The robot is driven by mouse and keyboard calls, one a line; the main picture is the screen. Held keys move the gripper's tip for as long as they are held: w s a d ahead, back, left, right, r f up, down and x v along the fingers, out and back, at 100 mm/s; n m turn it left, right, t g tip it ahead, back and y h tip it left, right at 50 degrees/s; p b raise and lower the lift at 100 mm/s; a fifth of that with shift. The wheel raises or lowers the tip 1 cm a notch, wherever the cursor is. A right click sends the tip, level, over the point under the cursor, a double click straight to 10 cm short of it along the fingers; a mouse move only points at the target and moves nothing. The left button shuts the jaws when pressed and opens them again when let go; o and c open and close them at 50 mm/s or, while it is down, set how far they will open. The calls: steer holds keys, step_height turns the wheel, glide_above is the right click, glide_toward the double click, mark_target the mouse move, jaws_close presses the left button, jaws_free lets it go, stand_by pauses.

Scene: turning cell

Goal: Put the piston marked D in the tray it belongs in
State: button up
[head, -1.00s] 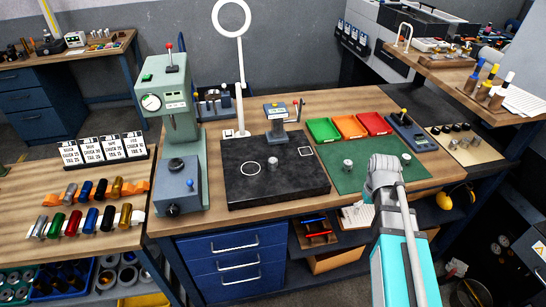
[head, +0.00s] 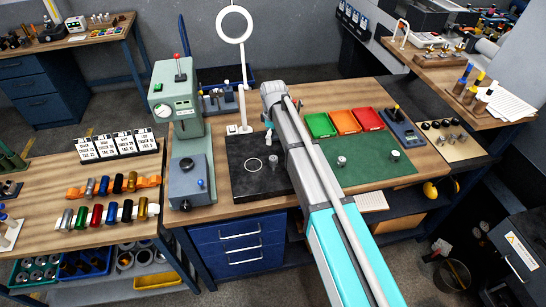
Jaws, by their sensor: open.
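A small metal piston (head: 273,161) stands upright on the black plate (head: 240,183), right of a white circle. Two more pistons stand on the green mat, one nearer the middle (head: 342,161) and one at the right (head: 394,154). No letter D can be read on any of them. A green tray (head: 321,125), an orange tray (head: 345,122) and a red tray (head: 368,119) lie behind the mat; they look empty. My gripper (head: 268,131) is over the back of the plate, apart from the piston and mostly hidden by my arm. It is open.
A green press (head: 178,110) stands left of the plate. A ring lamp (head: 235,30) rises behind it. My arm hides the gauge stand and the plate's right part. A scale (head: 402,130) is right of the trays. The green mat (head: 365,175) has free room.

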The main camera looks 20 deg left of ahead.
mark_target(273, 158)
steer(key=shift+a+f, duration=0.15)
stand_by(0.3)
step_height(273, 158, down, 8)
steer(key=b, duration=0.8)
steer(key=shift+f+b, duration=0.15)
steer(key=shift+b, duration=0.25)
steer(key=shift+f, duration=0.15)
steer(key=shift+w+f+b, duration=0.2)
steer(key=shift+f+b, duration=2.25)
steer(key=shift+b, duration=0.15)
jaws_close()
